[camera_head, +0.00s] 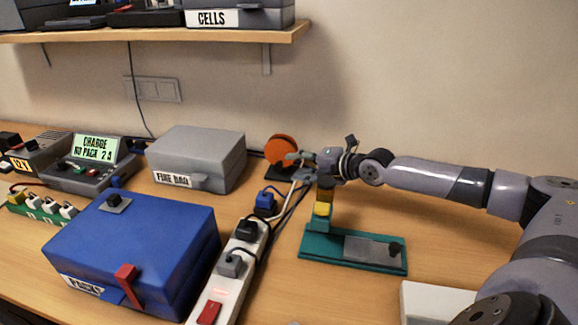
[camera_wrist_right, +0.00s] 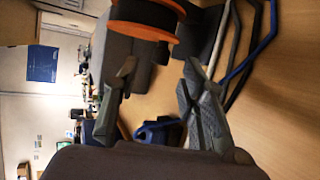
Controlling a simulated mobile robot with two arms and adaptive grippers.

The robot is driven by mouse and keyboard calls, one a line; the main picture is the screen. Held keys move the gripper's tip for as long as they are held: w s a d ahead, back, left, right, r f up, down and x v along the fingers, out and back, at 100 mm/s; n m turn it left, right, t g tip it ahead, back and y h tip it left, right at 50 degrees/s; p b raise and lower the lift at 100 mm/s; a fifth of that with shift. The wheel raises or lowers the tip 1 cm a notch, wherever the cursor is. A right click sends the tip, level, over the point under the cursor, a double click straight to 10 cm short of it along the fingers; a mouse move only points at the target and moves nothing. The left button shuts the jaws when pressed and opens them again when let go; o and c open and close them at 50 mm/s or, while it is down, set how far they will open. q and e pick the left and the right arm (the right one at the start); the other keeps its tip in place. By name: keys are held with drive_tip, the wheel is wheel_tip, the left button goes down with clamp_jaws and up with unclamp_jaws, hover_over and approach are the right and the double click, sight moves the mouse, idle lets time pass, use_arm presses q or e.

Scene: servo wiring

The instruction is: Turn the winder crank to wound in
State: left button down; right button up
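The winder shows as an orange reel (camera_head: 281,150) on a dark stand near the wall. In the right wrist view its orange rim and dark drum (camera_wrist_right: 145,22) are at the top, just beyond the fingertips. My right gripper (camera_head: 292,164) comes in from the right and is beside the reel on its near right side. In the right wrist view the gripper (camera_wrist_right: 158,68) is open, with nothing between its fingers. I cannot make out the crank handle or its angle. My left gripper is in neither view.
Cables (camera_wrist_right: 235,50) run close beside the reel. A blue plug (camera_head: 265,201) and a white power strip (camera_head: 223,282) lie in front. A teal stand (camera_head: 325,243) is below my right arm. A grey box (camera_head: 200,155) and a blue box (camera_head: 135,245) fill the left.

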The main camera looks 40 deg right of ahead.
drive_tip(key=shift+v, duration=1.1)
drive_tip(key=shift+r, duration=0.1)
